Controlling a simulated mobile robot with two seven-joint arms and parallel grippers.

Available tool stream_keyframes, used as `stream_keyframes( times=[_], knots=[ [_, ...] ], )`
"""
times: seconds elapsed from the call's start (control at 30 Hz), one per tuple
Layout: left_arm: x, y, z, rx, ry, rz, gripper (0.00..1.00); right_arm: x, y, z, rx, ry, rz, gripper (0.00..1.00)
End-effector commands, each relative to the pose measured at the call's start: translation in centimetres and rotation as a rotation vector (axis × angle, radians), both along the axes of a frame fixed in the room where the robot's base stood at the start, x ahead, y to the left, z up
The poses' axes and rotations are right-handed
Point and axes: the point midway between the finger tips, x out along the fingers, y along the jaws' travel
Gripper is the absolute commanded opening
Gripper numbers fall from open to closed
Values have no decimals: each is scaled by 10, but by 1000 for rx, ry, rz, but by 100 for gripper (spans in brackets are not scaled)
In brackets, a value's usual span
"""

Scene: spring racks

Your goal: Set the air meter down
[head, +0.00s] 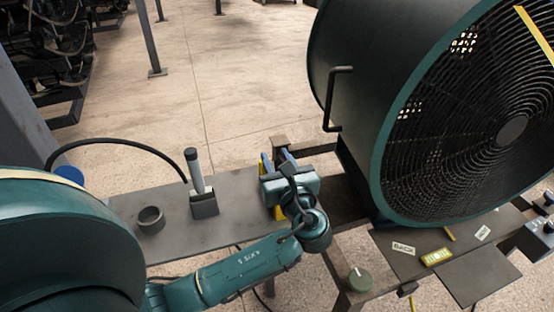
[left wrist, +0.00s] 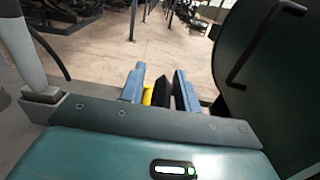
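The air meter appears as a yellow and black piece (left wrist: 148,96) between the blue fingers of my left gripper in the left wrist view. In the head view, my left gripper (head: 276,162) is over the right end of a grey metal shelf plate (head: 240,222), and yellow parts of the meter (head: 278,212) show beside and below it. The fingers are close on both sides of the meter, which fills most of the gap. The gripper body hides much of the meter, so I cannot tell whether it touches the plate. My right gripper is not in view.
A grey-handled tool in a dark block (head: 204,203) and a dark ring (head: 150,219) stand on the plate to the left. A large caged fan (head: 400,110) stands close on the right. Bare plate lies between the block and my gripper.

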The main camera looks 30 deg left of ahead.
Motion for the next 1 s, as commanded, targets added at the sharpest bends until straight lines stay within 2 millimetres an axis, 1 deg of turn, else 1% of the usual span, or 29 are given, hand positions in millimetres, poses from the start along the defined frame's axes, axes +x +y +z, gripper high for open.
stream_keyframes(
  times=[0.1,0.17,0.27,0.5,0.7,0.83,1.0],
  knots=[
    [0,0,3,0,-1,0,32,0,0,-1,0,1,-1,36],
    [-4,-5,1,-2,1,-2,32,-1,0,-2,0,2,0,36],
    [-14,-18,1,-4,1,-3,32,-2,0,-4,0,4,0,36],
    [-49,-58,1,-4,1,-2,32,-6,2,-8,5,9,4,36],
    [-70,-82,1,-3,1,-2,32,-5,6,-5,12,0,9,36],
    [-76,-90,2,-2,-1,0,32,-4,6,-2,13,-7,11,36],
    [-78,-92,3,-1,-2,1,32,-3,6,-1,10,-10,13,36]
  ],
)
